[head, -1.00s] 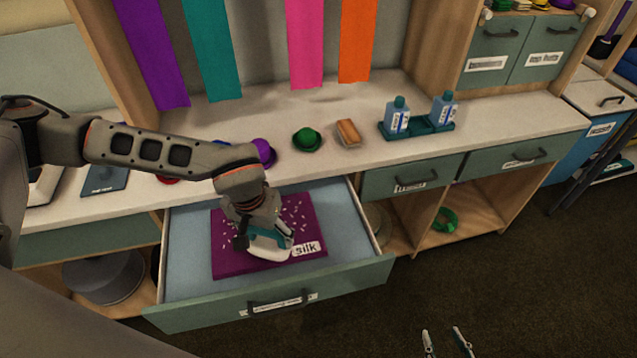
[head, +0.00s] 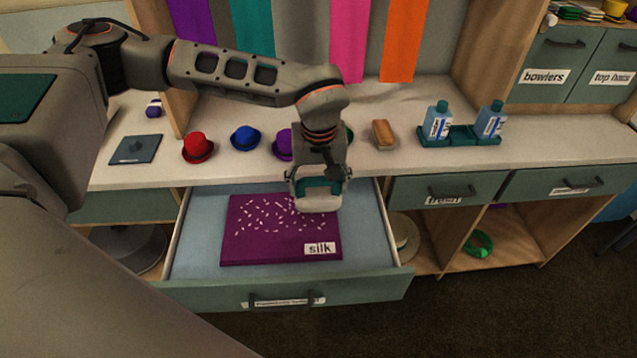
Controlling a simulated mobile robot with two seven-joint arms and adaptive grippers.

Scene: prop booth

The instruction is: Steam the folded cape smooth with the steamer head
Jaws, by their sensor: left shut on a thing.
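The folded cape (head: 245,245) is a flat purple square with a white "silk" label at its front right corner. It lies in the open drawer (head: 190,262), with many small white marks across its back and middle. My left gripper (head: 320,178) is shut on the steamer head (head: 318,202), a white, rounded piece with a teal part. The steamer head is over the cape's back right corner and hides it. I cannot tell whether it touches the cloth. My right gripper is out of view.
On the counter behind stand a red hat (head: 198,148), a blue hat (head: 245,138), a purple hat (head: 283,145), a wooden brush (head: 384,134) and two bottles in a teal tray (head: 460,138). A partly hidden green hat sits behind my gripper. The drawer front (head: 210,300) juts out.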

